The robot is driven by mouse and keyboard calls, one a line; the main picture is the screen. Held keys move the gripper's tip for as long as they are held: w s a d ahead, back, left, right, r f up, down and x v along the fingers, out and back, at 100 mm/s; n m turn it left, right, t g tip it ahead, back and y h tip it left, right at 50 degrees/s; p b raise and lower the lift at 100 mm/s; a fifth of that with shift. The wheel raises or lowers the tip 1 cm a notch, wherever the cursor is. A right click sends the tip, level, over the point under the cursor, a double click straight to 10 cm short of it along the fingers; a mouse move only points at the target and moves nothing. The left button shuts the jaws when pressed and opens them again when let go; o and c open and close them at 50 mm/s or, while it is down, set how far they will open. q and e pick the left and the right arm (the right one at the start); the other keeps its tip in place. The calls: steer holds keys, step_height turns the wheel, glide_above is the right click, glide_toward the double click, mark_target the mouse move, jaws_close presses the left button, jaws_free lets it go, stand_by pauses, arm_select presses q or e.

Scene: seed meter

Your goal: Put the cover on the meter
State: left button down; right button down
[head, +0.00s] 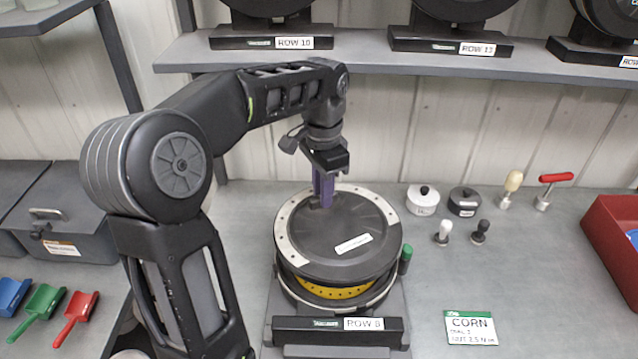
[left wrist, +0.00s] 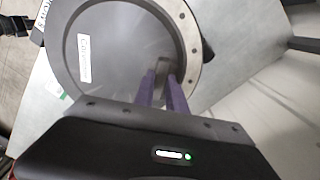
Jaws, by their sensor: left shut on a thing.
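The cover (head: 322,249) is a dark grey disc with a white label and a pale drilled band along one edge. It is over the round meter (head: 296,296) on the ROW 8 stand. A yellow disc (head: 338,290) shows in a gap below the cover's front edge, so the cover looks raised there; I cannot tell whether it touches elsewhere. My left gripper (head: 325,200), with purple fingers, is shut on a small grip near the cover's back edge. The left wrist view shows the cover (left wrist: 125,60) and the fingers (left wrist: 165,80) around that grip. My right gripper is not in view.
A green-topped knob (head: 405,254) stands at the meter's right side. Small lidded pots (head: 422,200) and several hand tools stand to the right. A CORN card (head: 470,327) lies in front of them, and a red bin (head: 612,225) is at far right. A shelf (head: 400,62) hangs behind.

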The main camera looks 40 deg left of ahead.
mark_target(323, 214)
arm_select(q)
steer(key=shift+d, duration=0.1)
steer(key=shift+f+b, duration=1.5)
steer(key=shift+f, duration=0.8)
steer(key=shift+f+b, duration=0.4)
steer(key=shift+f, duration=0.6)
stand_by(1.9)
steer(key=c, duration=1.3)
jaws_free()
